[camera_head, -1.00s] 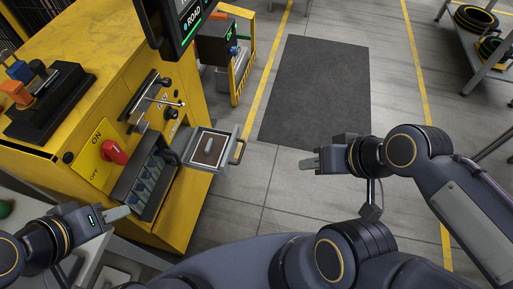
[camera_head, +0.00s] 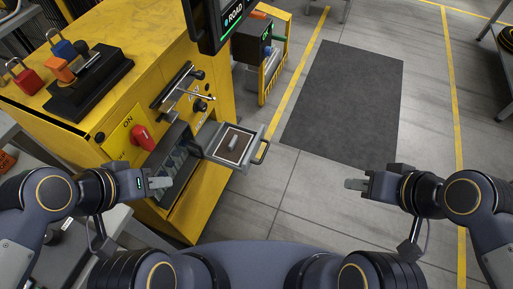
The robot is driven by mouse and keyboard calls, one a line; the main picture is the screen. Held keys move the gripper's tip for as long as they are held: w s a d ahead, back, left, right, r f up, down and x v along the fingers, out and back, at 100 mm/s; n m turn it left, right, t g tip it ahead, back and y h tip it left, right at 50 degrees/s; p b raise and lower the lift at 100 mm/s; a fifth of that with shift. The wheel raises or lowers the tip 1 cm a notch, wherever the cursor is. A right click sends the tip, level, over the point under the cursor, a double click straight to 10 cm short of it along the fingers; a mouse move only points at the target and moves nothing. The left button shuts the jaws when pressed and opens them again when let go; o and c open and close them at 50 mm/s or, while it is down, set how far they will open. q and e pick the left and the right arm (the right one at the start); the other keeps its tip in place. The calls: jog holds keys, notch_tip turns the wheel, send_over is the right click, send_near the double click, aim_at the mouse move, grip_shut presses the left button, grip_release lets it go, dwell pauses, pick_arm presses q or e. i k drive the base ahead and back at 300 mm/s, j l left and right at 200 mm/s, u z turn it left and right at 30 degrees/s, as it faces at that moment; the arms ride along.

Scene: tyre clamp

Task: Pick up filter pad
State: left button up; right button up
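The filter pad (camera_head: 236,146) appears as a dark brown square with a pale grip on top. It lies in a pulled-out grey drawer (camera_head: 213,157) on the side of the yellow machine. My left gripper (camera_head: 160,183) is to the left of the drawer and lower in the picture, apart from the pad. My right gripper (camera_head: 355,184) is to the right of the drawer, over the floor, also apart from the pad. Each gripper's fingers show only edge-on as one grey piece, so I cannot tell whether either is open. Neither visibly holds anything.
The yellow machine (camera_head: 190,216) carries a red rotary switch (camera_head: 143,138), a lever (camera_head: 184,86) and a black block with padlocks (camera_head: 92,80). A screen (camera_head: 221,20) overhangs the top. A dark floor mat (camera_head: 345,100) and open floor lie to the right.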

aim_at(232, 147)
jog(key=u, duration=1.1)
jog(key=i+l+u, duration=0.15)
jog(key=l, duration=0.25)
jog(key=i+l+u, duration=0.2)
jog(key=l, duration=0.2)
jog(key=i+l+u, duration=0.15)
jog(key=l, duration=0.3)
jog(key=k+j, duration=0.05)
